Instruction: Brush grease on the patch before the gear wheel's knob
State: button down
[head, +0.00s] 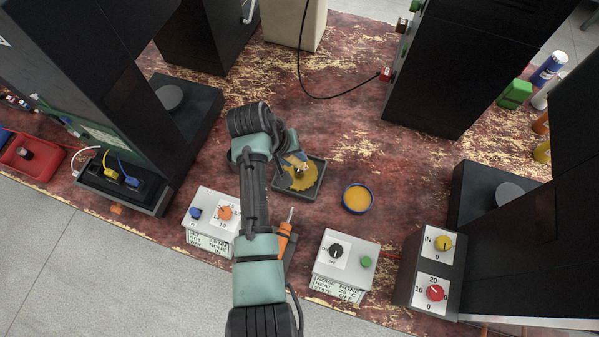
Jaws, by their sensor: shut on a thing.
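The yellow toothed gear wheel (303,184) lies in a square dark tray (281,186) in the middle of the table. My gripper (301,164) is over the back part of the wheel, low and close to it. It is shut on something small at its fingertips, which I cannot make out. The wheel's knob and the patch before it cannot be told apart under my gripper. A blue-rimmed round dish of yellow-orange grease (357,198) stands to the right of the tray. An orange-handled tool with a thin shaft (285,238) lies in front of the tray, partly behind my arm.
A white box with an orange knob (213,215) stands at front left. Another with a black knob (344,258) stands at front right, beside a dark panel with yellow and red knobs (433,275). Tall dark machines flank the table. A black cable (318,97) lies behind.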

jog(key=shift+w+a+f, duration=0.15)
jog(key=shift+w, duration=0.1)
jog(key=shift+f+b, duration=0.2)
jog(key=shift+b, duration=0.15)
notch_tip(320, 180, down, 4)
jog(key=b, duration=0.4)
jog(key=shift+f, duration=0.25)
jog(key=shift+r, duration=0.1)
